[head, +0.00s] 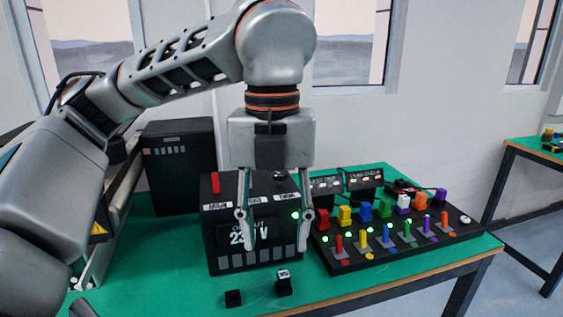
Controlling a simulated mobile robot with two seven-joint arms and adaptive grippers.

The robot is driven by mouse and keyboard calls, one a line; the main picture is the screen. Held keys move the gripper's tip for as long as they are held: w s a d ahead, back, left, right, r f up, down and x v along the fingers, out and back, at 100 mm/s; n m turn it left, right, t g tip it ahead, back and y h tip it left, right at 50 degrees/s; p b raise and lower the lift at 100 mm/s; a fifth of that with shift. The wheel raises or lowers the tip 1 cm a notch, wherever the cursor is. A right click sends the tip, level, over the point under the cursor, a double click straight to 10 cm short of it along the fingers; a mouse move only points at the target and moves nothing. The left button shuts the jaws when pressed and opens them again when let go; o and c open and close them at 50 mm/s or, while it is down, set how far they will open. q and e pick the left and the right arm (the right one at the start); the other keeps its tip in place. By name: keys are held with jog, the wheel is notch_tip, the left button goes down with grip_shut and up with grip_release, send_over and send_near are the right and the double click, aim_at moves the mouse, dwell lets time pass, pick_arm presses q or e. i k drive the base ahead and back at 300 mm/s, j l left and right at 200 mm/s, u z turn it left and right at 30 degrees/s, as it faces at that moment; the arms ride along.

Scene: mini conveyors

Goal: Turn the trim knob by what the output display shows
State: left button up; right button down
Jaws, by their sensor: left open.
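A black power box (213,250) stands on the green table. Its front display (236,236) reads "23", then a digit hidden by a finger of my gripper, then "V". On top are a red lever (215,183), white labels and a small dark knob (280,176) at the back right, partly hidden by my gripper; I cannot tell for sure that it is the trim knob. My left gripper (275,243) points down, open and empty, its two fingers spread in front of the box's face. A green light (295,216) glows near the right finger. My right gripper is not in view.
A black panel (400,262) with several coloured levers, blocks and green lights stands right of the box. Two small display units (362,178) stand behind it. A dark cabinet (180,165) is at the back left. The table's front left is clear.

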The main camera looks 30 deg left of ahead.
aim_at(280, 176)
jog(key=i+j, duration=0.95)
